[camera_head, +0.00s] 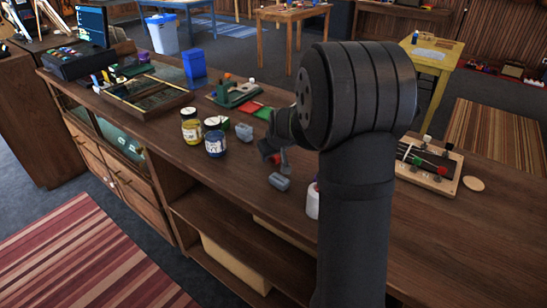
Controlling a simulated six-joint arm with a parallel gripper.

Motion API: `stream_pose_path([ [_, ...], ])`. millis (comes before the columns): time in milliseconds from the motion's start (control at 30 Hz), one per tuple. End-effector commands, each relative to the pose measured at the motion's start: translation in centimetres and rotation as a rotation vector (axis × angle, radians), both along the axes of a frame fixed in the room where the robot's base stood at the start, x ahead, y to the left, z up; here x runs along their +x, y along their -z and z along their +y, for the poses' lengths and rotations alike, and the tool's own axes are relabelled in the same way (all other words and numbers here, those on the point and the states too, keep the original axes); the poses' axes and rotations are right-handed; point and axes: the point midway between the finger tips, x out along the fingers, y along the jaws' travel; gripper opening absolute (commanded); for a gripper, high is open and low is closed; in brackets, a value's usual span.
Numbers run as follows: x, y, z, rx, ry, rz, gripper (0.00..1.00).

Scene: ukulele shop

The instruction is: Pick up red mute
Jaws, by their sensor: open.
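A small red thing (276,158), which may be the red mute, shows at my gripper (277,161). My arm and the fingers cover most of it, so its shape is unclear. My gripper points down over the wooden counter (240,185) and is open. I cannot tell whether the fingers are around the red thing or beside it. A flat red piece (263,113) lies farther back beside a green one. Another red piece (441,171) sits on a wooden board at the right.
A grey block (279,181) lies just in front of my gripper. A blue jar (215,143) and a yellow jar (191,131) stand to its left. A white bottle (312,203) is partly behind my arm. The wooden board (432,184) with small parts lies right. The counter's front left is clear.

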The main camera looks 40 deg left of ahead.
Motion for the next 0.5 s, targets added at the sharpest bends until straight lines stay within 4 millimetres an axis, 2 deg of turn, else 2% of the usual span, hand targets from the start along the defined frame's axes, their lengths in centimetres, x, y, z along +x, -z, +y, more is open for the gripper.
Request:
stream_pose_path([
  [267, 0.1, 0.22, 0.13, 0.001, 0.0, 0.0, 0.49],
  [500, 0.1, 0.22, 0.1, 0.0, 0.0, 0.0, 0.03],
])
